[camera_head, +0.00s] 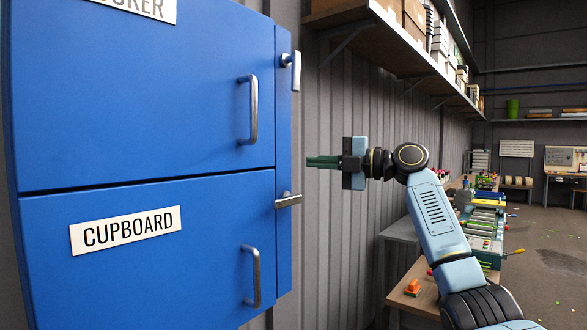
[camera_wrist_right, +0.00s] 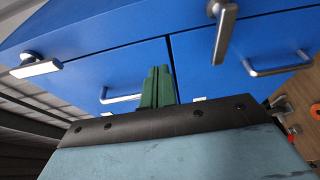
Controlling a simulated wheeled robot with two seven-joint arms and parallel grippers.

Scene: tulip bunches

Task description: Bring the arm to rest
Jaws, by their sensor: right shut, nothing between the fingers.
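My right gripper (camera_head: 310,161) is at the right side of the blue cabinet, pointing left. Its green fingers are together and hold nothing. They also show in the right wrist view (camera_wrist_right: 158,85), in front of the cabinet. In the head view there is a small gap in the picture between the fingertips and the cabinet edge; the depth is hard to judge. My right arm is raised and bent. My left gripper is not in view.
The blue cabinet has an upper door (camera_head: 140,95) and a lower door labelled CUPBOARD (camera_head: 60,285), both looking closed. Bar handles (camera_head: 253,110) and latch levers (camera_head: 288,200) stick out. A loaded shelf (camera_head: 405,50) hangs above my arm. A bench (camera_head: 418,290) stands below it.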

